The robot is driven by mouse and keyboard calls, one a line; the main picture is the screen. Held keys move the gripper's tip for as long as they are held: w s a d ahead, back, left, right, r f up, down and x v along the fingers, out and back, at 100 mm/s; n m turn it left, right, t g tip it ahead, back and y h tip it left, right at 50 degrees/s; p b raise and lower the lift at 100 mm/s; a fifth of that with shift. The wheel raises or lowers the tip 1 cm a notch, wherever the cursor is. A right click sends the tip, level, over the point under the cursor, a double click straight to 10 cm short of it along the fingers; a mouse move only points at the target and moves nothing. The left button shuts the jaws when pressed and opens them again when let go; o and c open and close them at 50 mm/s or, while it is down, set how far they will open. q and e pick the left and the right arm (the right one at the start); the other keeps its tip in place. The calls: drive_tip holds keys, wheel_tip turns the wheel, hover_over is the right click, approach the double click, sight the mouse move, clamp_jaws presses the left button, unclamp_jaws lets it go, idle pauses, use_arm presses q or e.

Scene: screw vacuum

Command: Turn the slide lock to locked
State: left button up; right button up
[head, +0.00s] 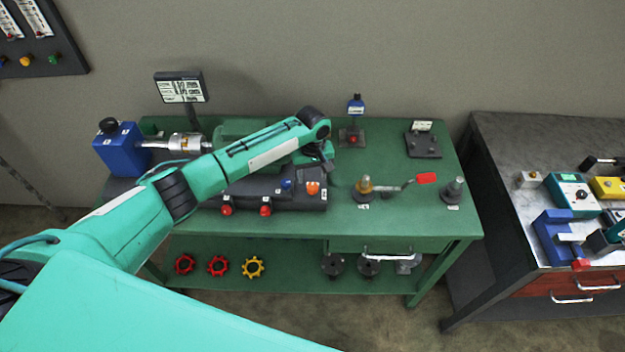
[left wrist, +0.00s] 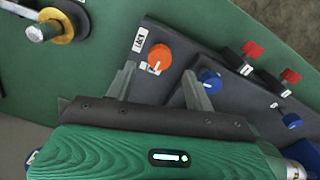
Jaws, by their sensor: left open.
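An orange knob (left wrist: 160,56) with a white pointer mark sits on a dark panel beside a white label that appears to read LOCK (left wrist: 140,39). In the head view the orange knob (head: 312,188) is at the right end of the dark unit on the green bench. My left gripper (left wrist: 160,72) is open, one finger to each side of the knob in the left wrist view. The knob shows just beyond the fingertips; I cannot tell whether they touch it. In the head view my left gripper (head: 327,162) hangs above and behind the knob. My right gripper is not in view.
A blue knob (left wrist: 209,81) is close to the right finger. Red knobs (head: 265,210) line the unit's front. A sign on a post (head: 180,86) and a blue motor (head: 120,148) are at the left.

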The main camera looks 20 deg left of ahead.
sight(313, 185)
use_arm(q)
drive_tip(key=shift+f+p, duration=0.3)
drive_tip(key=shift+f, duration=1.95)
drive_tip(key=c, duration=1)
